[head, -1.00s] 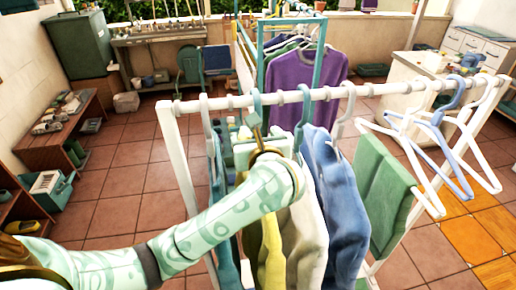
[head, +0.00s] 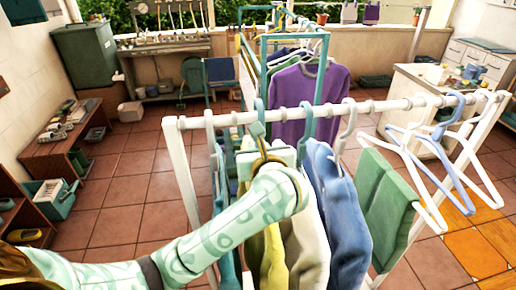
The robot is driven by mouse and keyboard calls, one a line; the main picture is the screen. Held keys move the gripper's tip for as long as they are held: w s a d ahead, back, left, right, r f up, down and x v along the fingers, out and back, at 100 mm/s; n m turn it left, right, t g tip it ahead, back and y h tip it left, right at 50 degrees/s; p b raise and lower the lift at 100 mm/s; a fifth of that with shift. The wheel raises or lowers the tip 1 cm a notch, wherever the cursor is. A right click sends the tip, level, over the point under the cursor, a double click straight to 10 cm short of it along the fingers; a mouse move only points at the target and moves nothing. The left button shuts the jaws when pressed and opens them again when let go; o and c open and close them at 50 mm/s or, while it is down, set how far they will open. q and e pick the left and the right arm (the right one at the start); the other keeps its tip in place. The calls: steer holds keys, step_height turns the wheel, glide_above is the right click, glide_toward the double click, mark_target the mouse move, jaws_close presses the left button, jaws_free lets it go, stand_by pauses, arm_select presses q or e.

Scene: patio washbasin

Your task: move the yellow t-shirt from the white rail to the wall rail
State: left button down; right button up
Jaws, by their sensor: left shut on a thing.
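The yellow t-shirt (head: 273,258) hangs among other clothes under the white rail (head: 285,116). Only a narrow strip of it shows, as my left arm and the neighbouring garments cover much of it. My left gripper (head: 264,150) is just below the rail, at a teal hanger hook (head: 259,120) above the yellow t-shirt. It is shut on what looks like this hanger; the gripper itself hides the exact grip. The hook still reaches up to the rail. My right gripper is not in view. The wall rail cannot be clearly made out.
A cream garment (head: 308,240) and a blue garment (head: 345,225) hang close on the right. A green cloth (head: 385,205) and empty hangers (head: 440,150) follow. Behind stands a teal rack (head: 264,65) with a purple top (head: 308,95). Open tiled floor lies left.

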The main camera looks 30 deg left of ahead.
arm_select(q)
steer(key=shift+r+p, duration=0.4)
steer(key=shift+r, duration=0.35)
